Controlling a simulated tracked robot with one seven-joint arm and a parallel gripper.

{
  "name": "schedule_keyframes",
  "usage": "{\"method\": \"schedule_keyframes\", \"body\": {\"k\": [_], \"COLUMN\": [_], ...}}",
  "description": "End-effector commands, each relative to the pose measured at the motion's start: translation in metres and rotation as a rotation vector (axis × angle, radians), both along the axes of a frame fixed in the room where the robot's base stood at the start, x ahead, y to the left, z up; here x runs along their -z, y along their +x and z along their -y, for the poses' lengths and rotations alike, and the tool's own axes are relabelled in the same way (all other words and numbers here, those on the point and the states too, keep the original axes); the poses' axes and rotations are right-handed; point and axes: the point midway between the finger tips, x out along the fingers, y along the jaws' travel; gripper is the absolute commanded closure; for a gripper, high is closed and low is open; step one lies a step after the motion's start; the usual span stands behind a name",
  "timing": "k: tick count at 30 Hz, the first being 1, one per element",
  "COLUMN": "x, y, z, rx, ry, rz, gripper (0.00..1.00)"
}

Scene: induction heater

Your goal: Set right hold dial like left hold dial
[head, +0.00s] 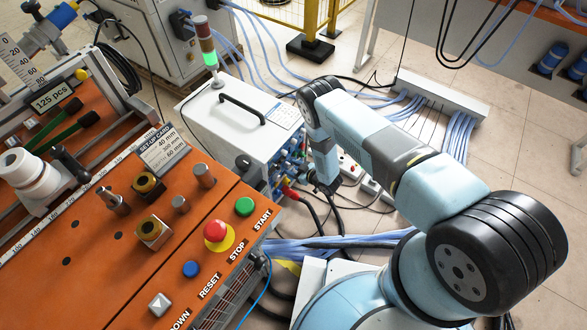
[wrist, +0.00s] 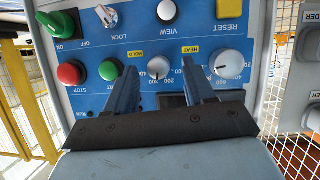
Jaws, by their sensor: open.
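In the wrist view a blue control panel shows upside down. A small grey-white dial (wrist: 158,67) sits beside a yellow HOLD label (wrist: 138,56). A larger white dial (wrist: 230,64) sits beside a yellow HEAT label (wrist: 193,52). Both have printed number scales; I cannot read their exact settings. Only one HOLD label is visible, and I cannot tell whether it is the left or right one. My gripper (wrist: 158,64) is open, its fingers at either side of the small dial in the picture; contact cannot be told. In the head view my gripper (head: 326,186) is beside the white cabinet (head: 245,120).
Hoses and cables crowd the floor. An orange bench (head: 85,275) stands left.

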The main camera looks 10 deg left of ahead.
Motion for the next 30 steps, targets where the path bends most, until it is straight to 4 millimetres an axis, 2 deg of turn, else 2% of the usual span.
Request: {"method": "schedule_keyframes", "body": {"k": [13,30], "x": [0.0035,0.0035], "y": [0.0034,0.0024], "z": [-0.0068,-0.0071], "rx": [0.0,-0.001], "ry": [0.0,0.0], "rz": [-0.001,-0.001], "gripper": [0.47,1.0]}}
